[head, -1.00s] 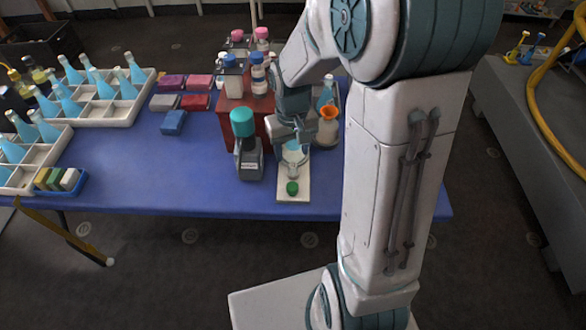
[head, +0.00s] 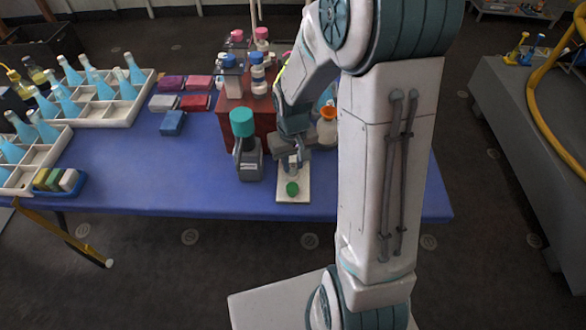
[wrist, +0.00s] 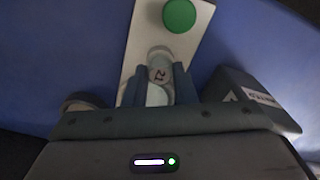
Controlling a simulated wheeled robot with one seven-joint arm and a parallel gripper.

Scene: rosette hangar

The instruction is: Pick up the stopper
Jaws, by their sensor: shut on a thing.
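A pale, glassy stopper (wrist: 160,60) with a dark mark on it is between the two blue-grey fingers of my gripper (wrist: 161,72) in the wrist view. The fingers are shut on its sides. In the head view my gripper (head: 292,160) is low over a white board (head: 287,194) on the blue table, and mostly hides the stopper. I cannot tell whether the stopper still touches the board. A round green piece (head: 292,189) is on the board's near end, apart from the fingers; it also shows in the wrist view (wrist: 179,15).
A red block (head: 232,108) with bottles stands behind. An orange-topped flask (head: 328,125) is to the right. Racks of blue bottles (head: 120,108) are at left.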

